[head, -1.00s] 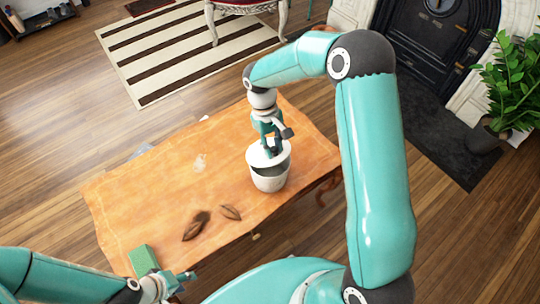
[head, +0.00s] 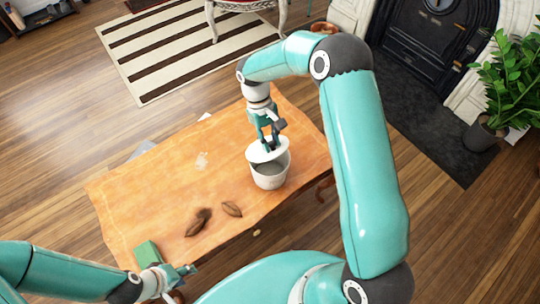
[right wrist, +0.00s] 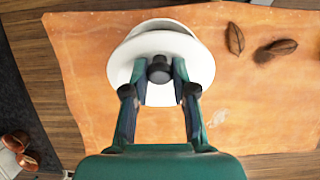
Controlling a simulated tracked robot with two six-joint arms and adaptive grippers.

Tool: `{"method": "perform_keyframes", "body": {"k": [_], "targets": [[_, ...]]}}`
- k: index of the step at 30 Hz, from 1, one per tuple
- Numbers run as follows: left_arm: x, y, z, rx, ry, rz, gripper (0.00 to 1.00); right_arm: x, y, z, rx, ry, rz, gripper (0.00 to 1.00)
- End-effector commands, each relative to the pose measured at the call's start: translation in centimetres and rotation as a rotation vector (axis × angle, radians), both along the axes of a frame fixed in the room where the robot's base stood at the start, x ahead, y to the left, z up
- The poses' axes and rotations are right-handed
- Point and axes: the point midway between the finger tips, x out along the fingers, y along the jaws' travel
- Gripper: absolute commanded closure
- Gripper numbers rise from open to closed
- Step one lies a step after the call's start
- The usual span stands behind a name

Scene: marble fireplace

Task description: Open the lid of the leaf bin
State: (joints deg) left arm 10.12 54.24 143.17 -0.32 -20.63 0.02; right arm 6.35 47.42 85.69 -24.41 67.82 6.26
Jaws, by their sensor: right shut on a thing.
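The leaf bin (head: 270,177) is a small whitish round bin standing on the table, with part of its dark inside showing. Its white disc lid (head: 255,154) is shifted toward the far left of the rim and overlaps part of the opening; I cannot tell whether it touches the rim. My right gripper (right wrist: 160,72) is shut on the lid's dark knob (right wrist: 159,69), above the bin. My left gripper (head: 186,275) is low at the table's near edge, away from the bin; its fingers are too small to judge.
Brown dry leaves (head: 197,222) lie on the orange-brown table (head: 150,200), left of the bin. A pale mark or scrap (head: 202,160) lies farther back. The table's middle is mostly clear.

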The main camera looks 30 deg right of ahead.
Motion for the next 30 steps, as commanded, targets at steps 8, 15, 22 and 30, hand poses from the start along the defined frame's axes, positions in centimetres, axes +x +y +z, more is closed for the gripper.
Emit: {"method": "perform_keyframes", "body": {"k": [8, 15, 22, 30], "targets": [[0.0, 0.0, 0.7, 0.0, 0.0, 0.0, 0.6, 0.3, 0.0, 0.4, -0.002, 0.017, 0.0, 0.85], [0.0, 0.0, 2.2, 0.0, 0.0, 0.0, 0.6, 1.2, 0.1, 1.2, -0.007, 0.071, 0.001, 0.85], [0.0, 0.0, 2.3, 0.0, 0.0, 0.0, 0.6, 1.4, 0.1, 1.2, -0.008, 0.088, 0.0, 0.85], [0.0, 0.0, 2.6, 0.0, 0.0, 0.0, 0.6, 1.6, 0.1, 1.3, -0.009, 0.096, -0.001, 0.85]]}}
